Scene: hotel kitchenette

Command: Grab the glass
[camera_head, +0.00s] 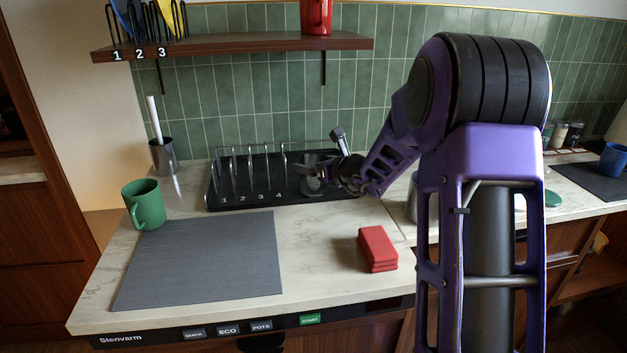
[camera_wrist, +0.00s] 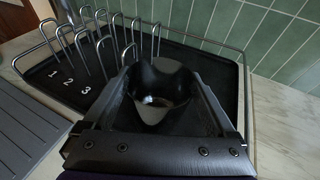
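The glass (camera_head: 313,188) is a clear, dark-looking tumbler at the right end of the black dish rack, partly hidden by my gripper in the head view. In the wrist view the glass (camera_wrist: 160,98) is between my two fingers, with its round base visible through it. My gripper (camera_head: 318,168) reaches in from the right, low over the rack. In the wrist view my gripper (camera_wrist: 163,85) has one finger on each side of the glass, close to its walls. Whether both fingers press on it cannot be told.
The dish rack (camera_head: 240,203) has numbered wire slots left of the glass. A green mug (camera_head: 143,205), a grey mat (camera_head: 200,262) and red sponge-like blocks (camera_head: 377,247) are on the counter. A wooden shelf (camera_head: 240,48) hangs above, with a red vessel (camera_head: 316,16).

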